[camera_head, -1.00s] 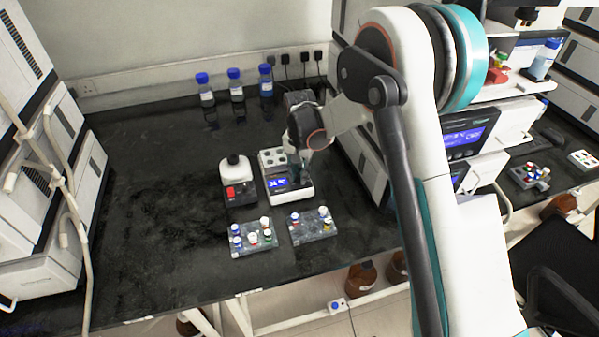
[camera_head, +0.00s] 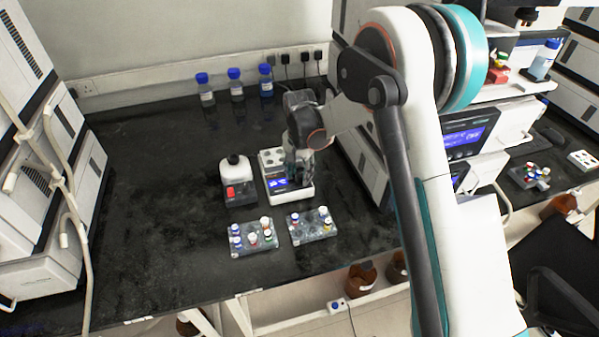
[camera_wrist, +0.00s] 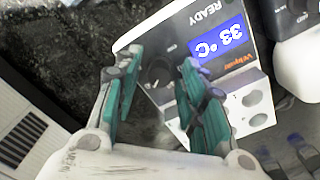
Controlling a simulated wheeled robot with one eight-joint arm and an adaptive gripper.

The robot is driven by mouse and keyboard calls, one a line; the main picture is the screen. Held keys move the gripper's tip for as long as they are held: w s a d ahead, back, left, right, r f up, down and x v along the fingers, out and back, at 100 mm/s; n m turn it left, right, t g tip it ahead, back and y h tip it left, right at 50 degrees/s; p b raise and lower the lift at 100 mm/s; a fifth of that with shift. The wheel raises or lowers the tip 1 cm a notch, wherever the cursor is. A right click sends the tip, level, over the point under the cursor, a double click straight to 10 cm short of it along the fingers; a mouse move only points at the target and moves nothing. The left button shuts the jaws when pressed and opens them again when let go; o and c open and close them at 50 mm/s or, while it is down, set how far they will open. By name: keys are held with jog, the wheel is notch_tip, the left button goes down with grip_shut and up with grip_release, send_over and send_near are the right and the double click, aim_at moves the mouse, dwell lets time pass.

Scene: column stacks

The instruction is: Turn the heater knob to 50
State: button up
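The heater is a white box with a dark front panel and a lit blue display; its white lower front edge shows in the head view (camera_head: 292,199). In the wrist view the heater's panel (camera_wrist: 205,14) reads READY and 33 °C, upside down. The dark round heater knob (camera_wrist: 159,71) is on this panel, beside the display. My gripper (camera_wrist: 160,66) is open, with one teal-padded finger on either side of the knob. I cannot tell whether the fingers touch it. In the head view my gripper (camera_head: 300,176) hangs over the heater's right part and hides the knob.
Two vial racks (camera_head: 253,241) (camera_head: 313,232) lie in front. Several blue-capped bottles (camera_head: 236,90) stand at the back wall. The black bench (camera_head: 150,200) is clear on the left.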

aim_at(300, 174)
notch_tip(300, 174, up, 12)
dwell(0.8)
jog(key=s+d+r+n+t, duration=0.3)
jog(key=s+d+r, duration=0.8)
jog(key=s+r, duration=0.2)
jog(key=s+d+n+t, duration=0.1)
jog(key=s+d, duration=0.3)
jog(key=s, duration=0.5)
jog(key=s+d+n+t, duration=0.1)
jog(key=s+d+t, duration=0.2)
jog(key=s, duration=0.6)
jog(key=shift+d+f+n, duration=0.35)
jog(key=shift+d+n, duration=0.05)
jog(key=shift+d, duration=0.35)
